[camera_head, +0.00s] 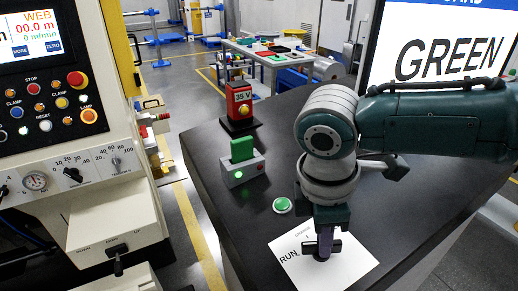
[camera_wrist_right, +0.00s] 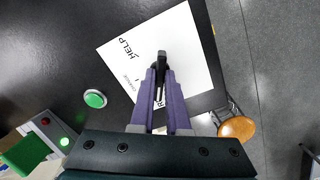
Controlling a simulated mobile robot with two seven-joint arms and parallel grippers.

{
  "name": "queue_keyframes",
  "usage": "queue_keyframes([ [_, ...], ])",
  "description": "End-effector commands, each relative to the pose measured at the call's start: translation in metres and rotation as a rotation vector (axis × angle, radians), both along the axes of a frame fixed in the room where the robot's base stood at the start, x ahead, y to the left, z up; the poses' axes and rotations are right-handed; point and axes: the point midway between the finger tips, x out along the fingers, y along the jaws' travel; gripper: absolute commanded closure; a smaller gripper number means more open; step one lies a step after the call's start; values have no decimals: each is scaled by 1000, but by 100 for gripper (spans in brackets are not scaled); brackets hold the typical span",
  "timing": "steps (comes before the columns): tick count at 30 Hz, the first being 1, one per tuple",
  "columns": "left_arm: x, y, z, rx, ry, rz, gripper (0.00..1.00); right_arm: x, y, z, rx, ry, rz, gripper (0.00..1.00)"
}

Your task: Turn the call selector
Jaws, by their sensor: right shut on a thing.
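The call selector (camera_head: 308,247) is a black bar-shaped knob on a white card (camera_head: 350,271) on the dark tabletop. Its bar lies nearly level in the head view, its left end near the word RUN. CHANGE is printed behind it; HELP shows in the wrist view on the card (camera_wrist_right: 190,45). My right gripper (camera_head: 325,236) comes down from above and is shut on the selector. In the wrist view the purple fingers (camera_wrist_right: 161,78) sit either side of the black knob (camera_wrist_right: 162,57). The fingers hide part of the knob and the RUN label. My left gripper is not in view.
A green round button (camera_head: 282,205) sits close behind the card. A grey box with a green block (camera_head: 242,162) and a red 35 V unit (camera_head: 239,103) stand farther back. A screen (camera_head: 440,50) reads GREEN. A control machine (camera_head: 75,180) stands at left.

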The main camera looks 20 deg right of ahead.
Motion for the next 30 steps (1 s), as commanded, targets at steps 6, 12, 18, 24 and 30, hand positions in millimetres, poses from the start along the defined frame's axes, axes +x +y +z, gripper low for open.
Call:
queue_keyframes([
  [6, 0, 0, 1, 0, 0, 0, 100, 0, 1, 0, 2, 4, 24, 100],
  [12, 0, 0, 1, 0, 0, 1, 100, 0, 1, 0, 2, 4, 26, 100],
  [18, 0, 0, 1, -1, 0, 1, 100, 0, 1, 0, 3, 4, 26, 78],
  [24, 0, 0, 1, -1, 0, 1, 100, 0, 1, 0, 2, 4, 24, 56],
  [30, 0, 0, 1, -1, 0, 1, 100, 0, 0, 0, 1, 3, 23, 56],
])
